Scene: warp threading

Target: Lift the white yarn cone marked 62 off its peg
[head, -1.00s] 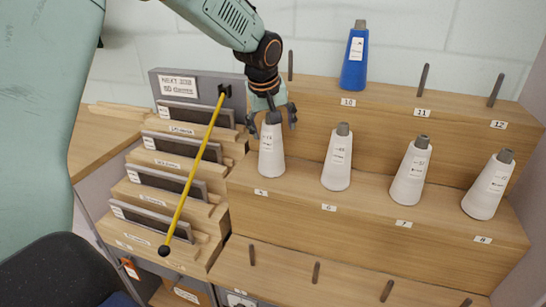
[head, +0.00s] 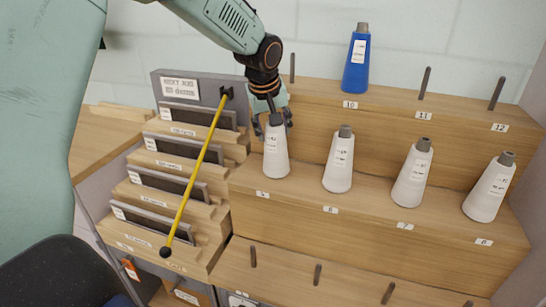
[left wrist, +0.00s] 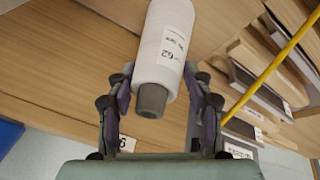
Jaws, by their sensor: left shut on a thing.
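The white yarn cone marked 62 (head: 276,155) stands upright at the left end of the middle shelf step, behind a small number tag. My left gripper (head: 273,122) reaches down from above and is shut on its grey top. In the left wrist view the cone (left wrist: 165,45) sits between the two fingers (left wrist: 158,85), with its label "62" readable and its grey tip towards me. The cone's peg is hidden inside it. Its base appears to be at the shelf surface. My right gripper is not in view.
Several more white cones, such as the nearest one (head: 339,160), stand to the right on the same step. A blue cone (head: 356,58) stands on the upper step beside bare pegs (head: 425,82). A yellow rod (head: 200,165) slants across the slotted rack at left.

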